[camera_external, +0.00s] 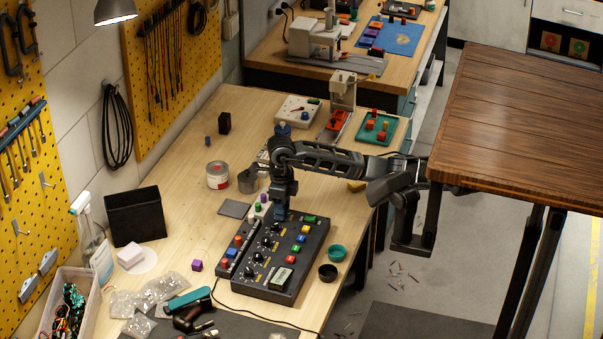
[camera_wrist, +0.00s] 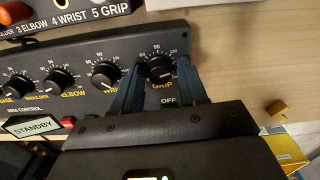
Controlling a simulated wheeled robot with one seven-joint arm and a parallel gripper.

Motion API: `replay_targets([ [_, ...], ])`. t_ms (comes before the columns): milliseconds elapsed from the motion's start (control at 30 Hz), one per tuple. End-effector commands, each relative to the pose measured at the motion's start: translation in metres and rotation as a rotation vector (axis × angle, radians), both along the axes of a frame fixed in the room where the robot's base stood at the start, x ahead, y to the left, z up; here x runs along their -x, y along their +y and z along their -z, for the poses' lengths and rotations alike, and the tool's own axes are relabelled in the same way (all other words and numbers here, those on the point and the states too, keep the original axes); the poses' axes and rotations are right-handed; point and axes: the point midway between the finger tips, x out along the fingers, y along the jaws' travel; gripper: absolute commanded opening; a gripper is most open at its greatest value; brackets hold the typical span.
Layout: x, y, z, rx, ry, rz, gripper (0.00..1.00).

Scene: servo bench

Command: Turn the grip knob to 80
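The grip knob (camera_wrist: 158,69) is a black round knob with a white scale, above the yellow label GRIP, at the right end of a row of knobs on the dark control box (camera_external: 301,266). In the wrist view, my gripper (camera_wrist: 161,65) has its two blue fingers apart, one on each side of the grip knob. It looks open, with small gaps to the knob; contact cannot be made out. In the external view, my gripper (camera_external: 281,214) points down at the box's far end and hides the grip knob. The knob's exact reading is too small to tell.
The wrist knob (camera_wrist: 105,75) sits just left of the grip knob, with the elbow knob (camera_wrist: 59,80) beyond. A small screen (camera_wrist: 33,125) reads STANDBY. A teal bowl (camera_external: 337,252) and a dark bowl (camera_external: 328,272) stand right of the box. A second panel (camera_external: 236,250) adjoins its left.

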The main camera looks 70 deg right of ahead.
Motion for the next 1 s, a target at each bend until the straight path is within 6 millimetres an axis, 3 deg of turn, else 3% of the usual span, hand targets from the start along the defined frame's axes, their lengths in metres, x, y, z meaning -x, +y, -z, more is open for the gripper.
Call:
replay_targets([
  [433,0.0000,-0.0002,-0.0003,0.000,0.000,0.000,0.00],
  [767,-0.0001,-0.0007,0.0012,0.001,0.000,-0.041,0.00],
  [1000,-0.0006,-0.0017,0.0036,0.004,-0.001,-0.183,0.00],
])
